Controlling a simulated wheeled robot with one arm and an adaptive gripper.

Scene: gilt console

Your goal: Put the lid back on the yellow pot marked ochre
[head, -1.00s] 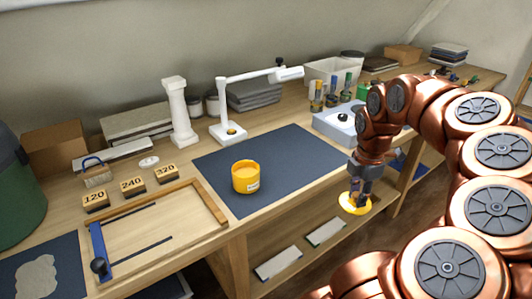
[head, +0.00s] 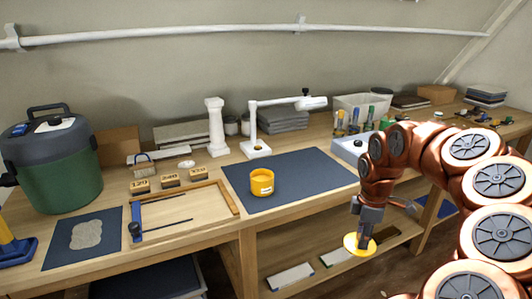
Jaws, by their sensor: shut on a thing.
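The yellow pot (head: 262,183) stands upright and open on the dark blue mat (head: 290,170) on the bench. A pale label shows low on its side, too small to read here. My gripper (head: 364,241) is shut on the yellow lid (head: 354,252), a round disc. It holds the lid in front of the bench's front edge, to the right of the pot and below it in the picture. The lid is apart from the pot. The fingertips hide part of the lid's top.
A white lamp (head: 257,149) stands behind the pot, its arm reaching right. A wooden frame (head: 182,213) and blocks marked with numbers (head: 171,181) lie left of the mat. A grey box (head: 352,148) stands at the mat's right. The mat around the pot is clear.

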